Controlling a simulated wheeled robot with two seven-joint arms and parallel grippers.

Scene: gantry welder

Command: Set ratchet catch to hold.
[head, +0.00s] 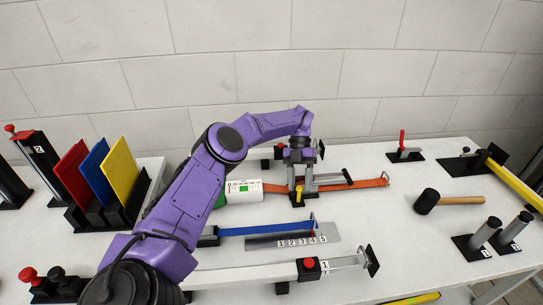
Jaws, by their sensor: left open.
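My left gripper (300,186) points down over the middle of the bench, with its two fingers apart. Between and just in front of the fingers is a small yellow-tipped lever (298,191) on a black block (297,202), beside an orange strap (350,187). This lever looks like the ratchet catch; its exact setting is too small to read. I cannot tell whether the fingers touch it. The orange strap runs right from there. My right gripper is not in view.
A rail (250,273) with a red knob (309,263) is nearer. Red, blue and yellow panels (120,168) stand left. A mallet (428,201) and grey posts (484,233) are right. A red lever (402,140) stands behind.

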